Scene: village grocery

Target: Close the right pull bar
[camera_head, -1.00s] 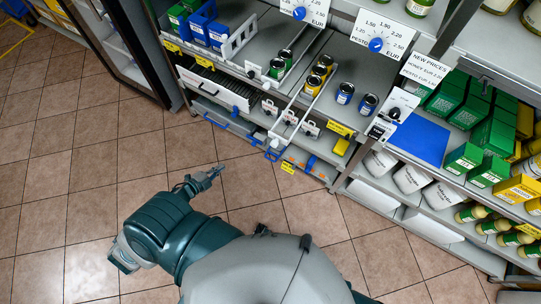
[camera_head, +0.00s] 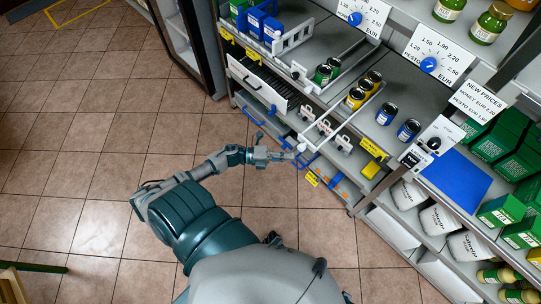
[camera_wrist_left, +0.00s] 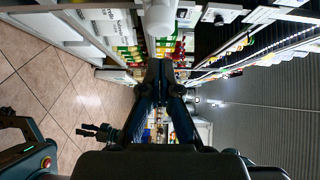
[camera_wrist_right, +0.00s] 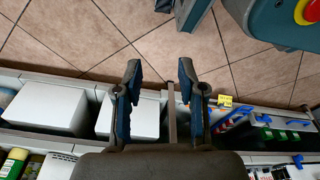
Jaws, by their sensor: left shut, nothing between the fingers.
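The right pull bar (camera_head: 347,118) is a pale rail running across the shelf between the jars, its white front end (camera_head: 302,147) sticking out past the shelf edge. My left gripper (camera_head: 291,156) is shut and empty, with its tips right at that front end; I cannot tell if they touch. In the left wrist view its closed fingers (camera_wrist_left: 160,66) point at a white rounded piece (camera_wrist_left: 160,16), probably the bar end. My right gripper (camera_wrist_right: 160,72) is open and empty in the right wrist view, above the floor by the lower shelf; the head view does not show it.
Another pale rail (camera_head: 345,52) lies further left on the shelf. Green, yellow and blue jars stand beside the rails. Blue handles (camera_head: 254,117) and a yellow price tag (camera_head: 312,179) edge the lower shelf. A blue board (camera_head: 448,183) lies right. The tiled floor (camera_head: 95,150) is clear.

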